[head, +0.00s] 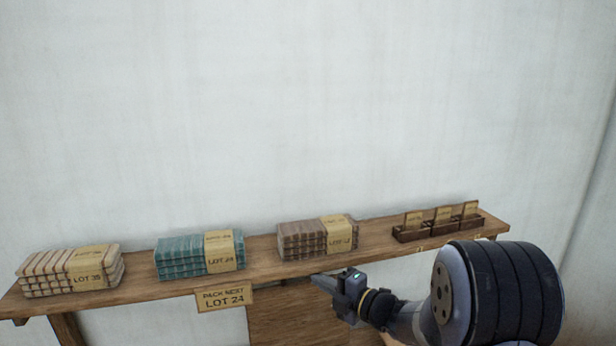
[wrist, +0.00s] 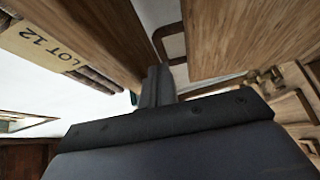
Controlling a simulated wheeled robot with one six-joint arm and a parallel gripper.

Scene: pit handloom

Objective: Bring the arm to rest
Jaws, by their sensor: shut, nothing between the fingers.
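My gripper (head: 322,283) is at the front of the wooden shelf, just below and in front of the brown bundle of folded cloth labelled LOT 12 (head: 303,240). Its fingers are together with nothing between them. In the wrist view the shut fingers (wrist: 157,85) point away beside the wooden edge of the shelf (wrist: 105,35). The LOT 12 label (wrist: 40,32) shows at the upper left there. My arm comes in from the lower right in the head view. I cannot tell whether the fingers touch the shelf.
A sign reading PACK NEXT LOT 24 (head: 224,298) hangs at the front edge. A bare pale wall stands behind.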

